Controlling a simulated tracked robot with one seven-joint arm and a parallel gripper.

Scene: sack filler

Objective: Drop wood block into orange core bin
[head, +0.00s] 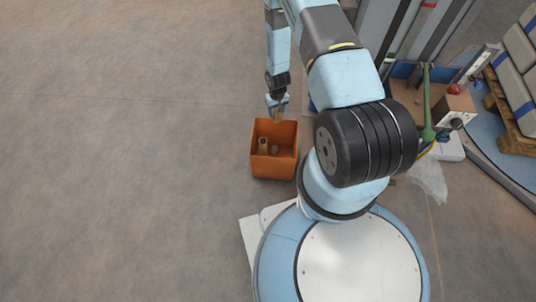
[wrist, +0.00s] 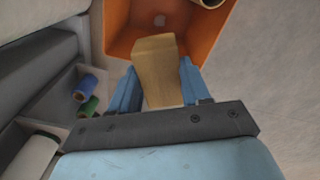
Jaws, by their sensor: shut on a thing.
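The orange core bin (head: 274,166) stands on the floor left of my base in the head view. Its orange wall also shows at the top of the wrist view (wrist: 117,25). My gripper (head: 277,108) is over the far edge of the bin. In the wrist view my gripper (wrist: 158,82) is shut on the wood block (wrist: 157,68), a tan piece between its two blue fingers. The block's far end overlaps the bin's opening in that view. The gap in height between block and bin is hard to tell.
A tan tube (head: 262,145) stands inside the bin. Blue (wrist: 87,82) and green (wrist: 88,106) rolls lie in a compartment at the left in the wrist view. The machine with a green post (head: 427,100) is at the right. The floor at left is clear.

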